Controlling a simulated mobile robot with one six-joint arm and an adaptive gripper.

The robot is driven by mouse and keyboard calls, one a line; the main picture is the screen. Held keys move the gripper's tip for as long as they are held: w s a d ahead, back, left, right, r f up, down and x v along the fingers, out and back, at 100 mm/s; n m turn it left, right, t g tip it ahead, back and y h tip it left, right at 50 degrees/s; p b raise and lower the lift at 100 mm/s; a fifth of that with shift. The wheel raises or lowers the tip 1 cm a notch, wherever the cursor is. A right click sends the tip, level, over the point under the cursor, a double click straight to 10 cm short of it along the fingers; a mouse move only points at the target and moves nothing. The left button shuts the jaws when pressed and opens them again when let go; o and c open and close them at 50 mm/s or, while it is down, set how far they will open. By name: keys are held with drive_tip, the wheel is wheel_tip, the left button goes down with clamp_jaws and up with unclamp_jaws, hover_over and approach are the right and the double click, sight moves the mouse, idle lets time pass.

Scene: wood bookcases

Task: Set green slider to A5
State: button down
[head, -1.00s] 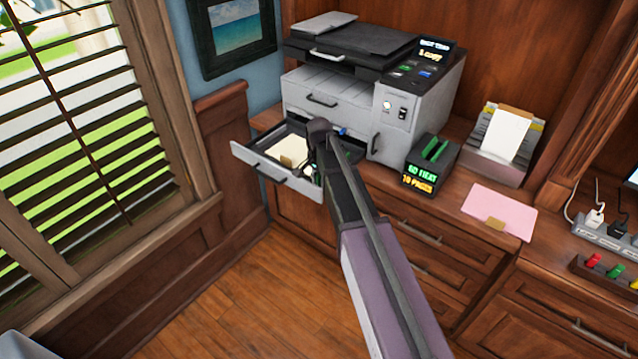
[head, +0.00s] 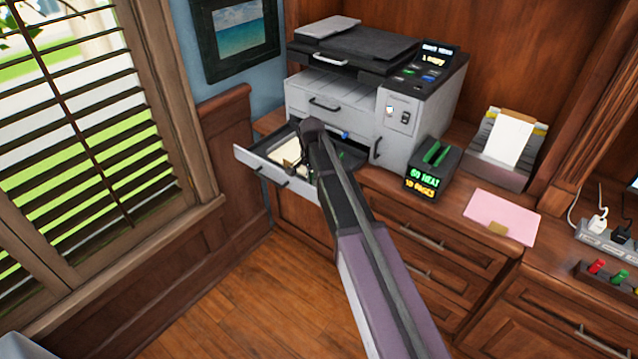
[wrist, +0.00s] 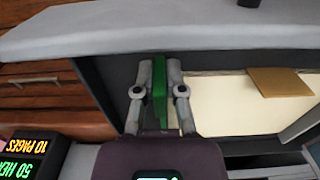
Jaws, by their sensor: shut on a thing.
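The green slider (wrist: 160,92) is an upright green plate inside the printer's open paper drawer. It shows clearly in the wrist view. My gripper (wrist: 160,70) is shut on it, one finger on each side. The drawer (head: 262,172) is pulled out of the grey printer (head: 345,98). Cream paper (wrist: 225,100) with a tan tab (wrist: 280,81) lies in the drawer beside the slider. In the head view my arm hides much of the drawer's right part. No size marks, A5 included, can be read.
A dark box (head: 432,172) with lit text stands right of the printer. A paper holder (head: 506,145) and a pink folder (head: 502,217) are further right on the counter. The drawer's front wall (wrist: 160,32) crosses the wrist view. Window blinds are at left.

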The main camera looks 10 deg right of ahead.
drive_tip(key=c, duration=1)
unclamp_jaws()
drive_tip(key=shift+s+d, duration=0.5)
drive_tip(key=shift+s, duration=0.1)
drive_tip(key=shift+s+d+r+p, duration=0.35)
drive_tip(key=shift+s+d+p, duration=0.05)
drive_tip(key=shift+s+d, duration=0.4)
wheel_tip(320, 180, up, 14)
drive_tip(key=p, duration=1.4)
drive_tip(key=s+d+n, duration=0.3)
drive_tip(key=s+n, duration=0.1)
drive_tip(key=s, duration=0.6)
drive_tip(key=s+d+f+n+b, duration=0.1)
drive_tip(key=s+d+n, duration=0.2)
drive_tip(key=s, duration=0.8)
drive_tip(key=shift+n, duration=1)
drive_tip(key=shift+f, duration=0.1)
